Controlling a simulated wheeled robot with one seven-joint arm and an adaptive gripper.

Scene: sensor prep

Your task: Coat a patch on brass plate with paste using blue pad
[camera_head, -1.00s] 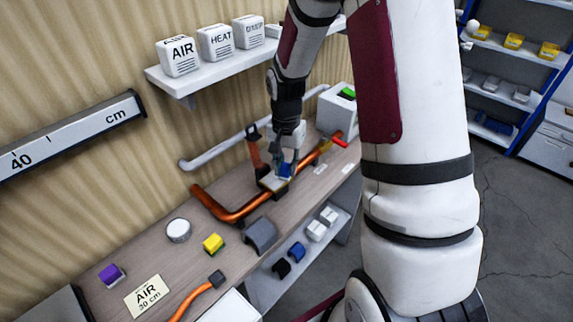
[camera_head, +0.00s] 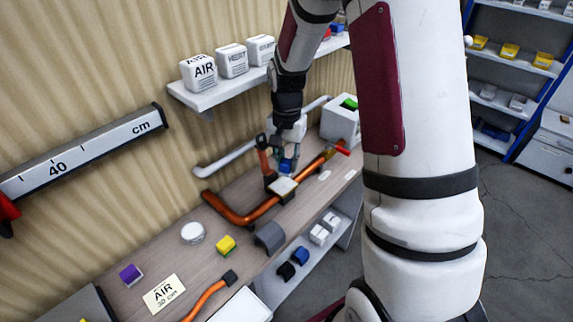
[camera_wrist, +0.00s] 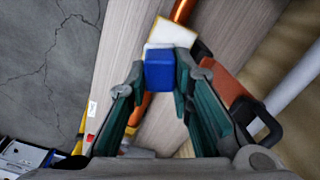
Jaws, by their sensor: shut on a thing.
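The brass plate (camera_head: 284,187) lies on the orange copper pipe on the bench, with a pale top face and a yellowish rim. It also shows in the wrist view (camera_wrist: 172,33). My gripper (camera_head: 287,163) is shut on the blue pad (camera_wrist: 159,75), which sits between the two fingertips. In the head view the pad (camera_head: 286,167) is just behind the plate's far edge; I cannot tell whether they touch. The pad's underside is hidden. No paste can be told apart with certainty from the plate's pale face. A round white-topped tin (camera_head: 192,233) stands on the bench to the left.
An orange clamp (camera_head: 264,160) stands upright beside the plate. The copper pipe (camera_head: 230,215) bends along the bench. A grey saddle block (camera_head: 269,237) and a yellow block (camera_head: 226,245) lie nearer. A white box with a green top (camera_head: 341,118) stands behind; a shelf (camera_head: 230,82) hangs above.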

